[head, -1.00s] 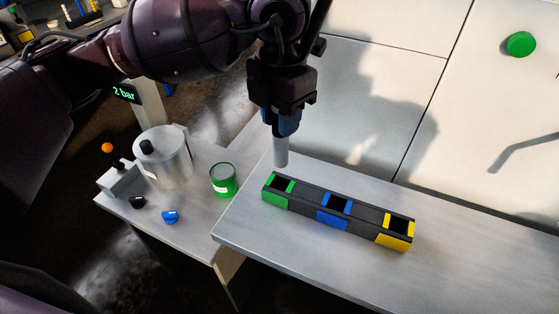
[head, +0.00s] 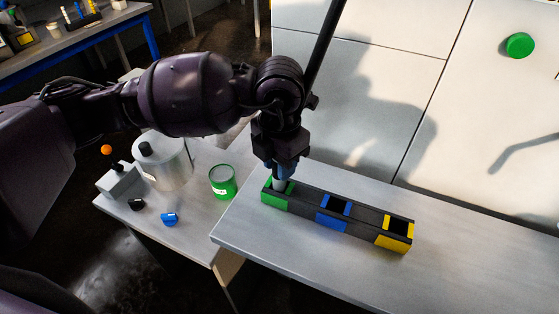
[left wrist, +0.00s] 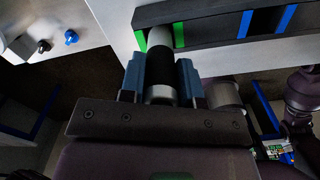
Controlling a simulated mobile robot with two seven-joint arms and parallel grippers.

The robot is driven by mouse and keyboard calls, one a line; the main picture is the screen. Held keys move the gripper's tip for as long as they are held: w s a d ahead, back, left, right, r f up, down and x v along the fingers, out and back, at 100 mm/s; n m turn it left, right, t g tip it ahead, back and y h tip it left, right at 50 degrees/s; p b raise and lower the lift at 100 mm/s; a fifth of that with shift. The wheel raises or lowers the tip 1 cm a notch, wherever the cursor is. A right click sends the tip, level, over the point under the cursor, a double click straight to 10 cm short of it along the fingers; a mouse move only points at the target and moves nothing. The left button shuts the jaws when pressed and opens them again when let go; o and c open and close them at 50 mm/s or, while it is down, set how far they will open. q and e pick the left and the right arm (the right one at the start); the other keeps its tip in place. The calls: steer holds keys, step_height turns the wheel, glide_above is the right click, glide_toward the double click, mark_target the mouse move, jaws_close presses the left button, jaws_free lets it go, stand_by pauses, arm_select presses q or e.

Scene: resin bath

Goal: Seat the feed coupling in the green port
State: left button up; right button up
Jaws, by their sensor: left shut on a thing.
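The feed coupling, a light grey cylinder (head: 279,184) with a black band in the left wrist view (left wrist: 159,70), is upright in my left gripper (head: 284,172). The blue fingers of my left gripper (left wrist: 160,80) are shut on it from both sides. Its lower end is at the opening of the green port (head: 274,198), the left end of a dark three-port block. In the left wrist view its end lies between the port's green strips (left wrist: 180,35). How deep it sits is hidden. My right gripper is not in view.
The block also has a blue port (head: 333,219) and a yellow port (head: 394,241). A green can (head: 223,181), a metal pot (head: 166,163) and a blue knob (head: 170,218) stand left on a lower table. The bench (head: 470,260) is clear to the right.

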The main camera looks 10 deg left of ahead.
arm_select(q)
steer(key=o, duration=0.5)
steer(key=shift+f, duration=0.2)
steer(key=o, duration=0.5)
steer(key=shift+r, duration=6.25)
